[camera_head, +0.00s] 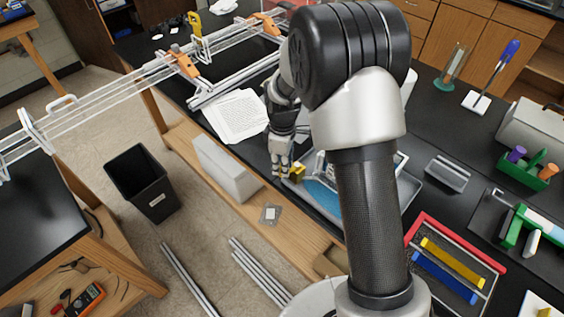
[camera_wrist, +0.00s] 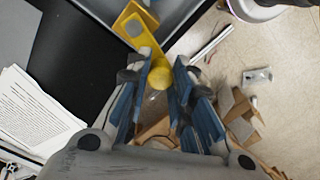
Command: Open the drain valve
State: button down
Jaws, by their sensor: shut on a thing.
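The drain valve shows as a yellow part (camera_head: 297,173) at the left edge of a blue-bottomed tray (camera_head: 323,197) in the head view. My gripper (camera_head: 281,168) points down beside the valve at the bench edge. In the wrist view, my gripper (camera_wrist: 163,62) has the knob between its blue-padded fingers. The valve's body is mostly hidden, and my arm covers part of the tray.
Printed sheets (camera_head: 237,115) lie on the black bench left of my gripper. A black bin (camera_head: 143,183) and metal bars (camera_head: 258,272) are on the floor. A red-edged tray (camera_head: 447,262) is at right.

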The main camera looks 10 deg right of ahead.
dwell(0.3)
jog(key=c, duration=1.4)
grip_release()
jog(key=shift+o, duration=0.2)
jog(key=shift+r, duration=0.1)
notch_tip(320, 180, up, 12)
